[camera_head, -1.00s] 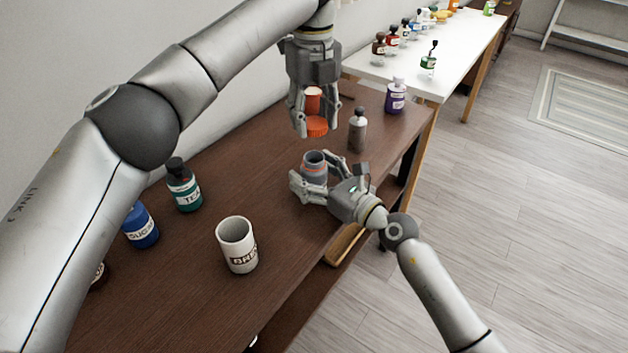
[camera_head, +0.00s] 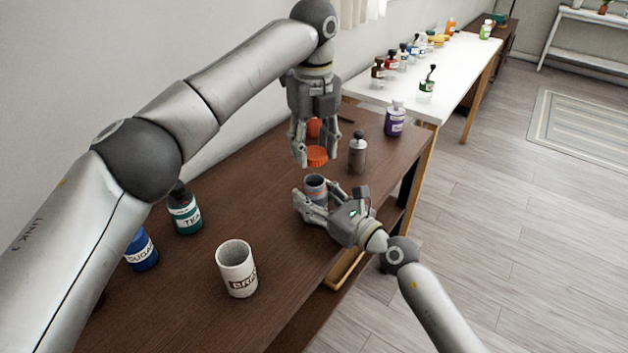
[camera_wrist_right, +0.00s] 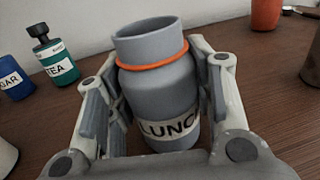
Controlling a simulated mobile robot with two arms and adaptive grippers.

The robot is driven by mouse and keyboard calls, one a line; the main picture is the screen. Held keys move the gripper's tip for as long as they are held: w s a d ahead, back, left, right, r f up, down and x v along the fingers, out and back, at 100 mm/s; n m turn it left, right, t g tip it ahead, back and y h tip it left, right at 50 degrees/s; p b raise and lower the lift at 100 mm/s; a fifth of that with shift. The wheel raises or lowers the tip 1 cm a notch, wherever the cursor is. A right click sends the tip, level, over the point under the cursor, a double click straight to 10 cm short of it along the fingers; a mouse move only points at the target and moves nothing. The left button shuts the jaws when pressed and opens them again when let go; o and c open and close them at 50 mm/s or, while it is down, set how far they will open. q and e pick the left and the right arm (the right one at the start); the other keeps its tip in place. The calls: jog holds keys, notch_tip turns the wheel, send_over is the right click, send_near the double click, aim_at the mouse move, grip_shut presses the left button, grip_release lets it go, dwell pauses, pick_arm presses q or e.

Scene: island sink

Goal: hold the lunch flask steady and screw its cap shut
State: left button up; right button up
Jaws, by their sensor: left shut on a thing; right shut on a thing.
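The lunch flask (camera_head: 316,187) is a grey open-topped bottle standing upright on the brown table. In the right wrist view the flask (camera_wrist_right: 155,90) shows an orange ring below its bare neck and a partly hidden label. My right gripper (camera_head: 312,207) is shut on the flask's body, a finger on each side. The orange cap (camera_head: 316,156) is in my left gripper (camera_head: 314,158), which points down and is shut on it. The cap is just above the flask's mouth, with a small gap between them. The left gripper is out of the right wrist view.
A grey bottle (camera_head: 357,152) stands close to the right of the cap. An orange-red container (camera_head: 314,128) is behind the left gripper. A purple bottle (camera_head: 395,119) is farther back.

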aim_at(314, 199)
pick_arm(q)
jog(key=shift+f, duration=1.75)
jog(key=shift+f, duration=0.1)
jog(key=shift+f, duration=0.8)
jog(key=shift+f, duration=0.55)
jog(key=m, duration=1.3)
jog(key=shift+d, duration=0.15)
jog(key=o, duration=0.7)
